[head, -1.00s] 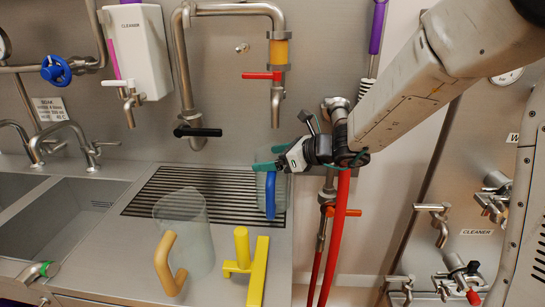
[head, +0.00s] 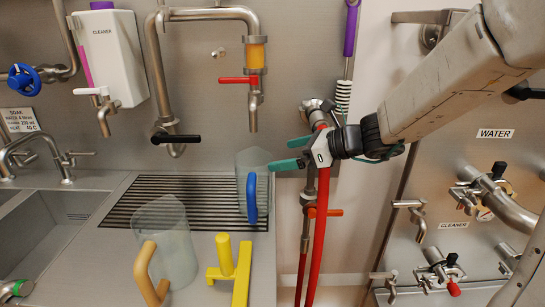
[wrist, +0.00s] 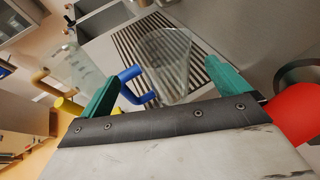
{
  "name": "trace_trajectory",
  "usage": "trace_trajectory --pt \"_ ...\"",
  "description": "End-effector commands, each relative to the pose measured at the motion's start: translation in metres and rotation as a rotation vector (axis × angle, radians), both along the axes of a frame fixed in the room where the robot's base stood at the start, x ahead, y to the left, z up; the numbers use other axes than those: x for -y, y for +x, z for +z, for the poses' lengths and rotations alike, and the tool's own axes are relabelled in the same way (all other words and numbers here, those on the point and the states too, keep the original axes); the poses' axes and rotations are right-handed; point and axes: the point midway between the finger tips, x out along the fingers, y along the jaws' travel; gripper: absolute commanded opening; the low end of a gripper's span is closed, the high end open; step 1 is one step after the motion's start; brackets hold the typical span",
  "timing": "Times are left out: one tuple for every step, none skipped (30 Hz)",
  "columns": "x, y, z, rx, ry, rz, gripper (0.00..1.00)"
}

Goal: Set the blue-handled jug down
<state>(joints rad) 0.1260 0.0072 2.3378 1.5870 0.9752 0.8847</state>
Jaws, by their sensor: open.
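The blue-handled jug (head: 252,165) is clear and stands upright on the right end of the slotted drain grate (head: 150,196). Its blue handle (head: 252,199) faces the front. My gripper (head: 283,153) is open, with green fingers, just to the right of the jug and apart from its handle. In the wrist view, the jug (wrist: 166,60) and its blue handle (wrist: 128,88) lie beyond and between the open fingers (wrist: 165,90), with nothing gripped.
A tap with a red lever (head: 252,81) hangs above the grate. A red hose (head: 319,220) runs down close to my gripper.

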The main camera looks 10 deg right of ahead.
Motion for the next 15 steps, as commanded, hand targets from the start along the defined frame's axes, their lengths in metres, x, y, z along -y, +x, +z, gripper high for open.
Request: trace_trajectory --pt "0.004 -0.002 0.002 0.000 0.000 -0.002 1.00" --pt "0.006 -0.004 0.002 0.000 0.000 0.000 1.00" --pt "0.007 -0.005 0.003 -0.001 -0.001 0.000 1.00" --pt "0.008 -0.005 0.003 -0.001 -0.001 0.001 1.00" --pt "0.008 -0.006 0.004 -0.001 -0.001 0.001 1.00" --pt "0.009 -0.006 0.004 -0.001 -0.001 0.001 1.00" --pt "0.009 -0.006 0.004 -0.001 -0.001 0.001 1.00" --pt "0.009 -0.007 0.004 0.001 -0.002 0.002 1.00" --pt "0.008 -0.008 0.005 0.006 -0.007 0.010 1.00" --pt "0.006 -0.011 0.006 0.014 -0.019 0.023 1.00" --pt "0.005 -0.016 0.007 0.027 -0.037 0.044 1.00" --pt "0.001 -0.025 0.010 0.056 -0.074 0.088 1.00" --pt "-0.002 -0.035 0.012 0.085 -0.112 0.132 1.00" --pt "-0.005 -0.047 0.014 0.120 -0.159 0.188 1.00" --pt "-0.009 -0.067 0.017 0.177 -0.236 0.280 1.00"
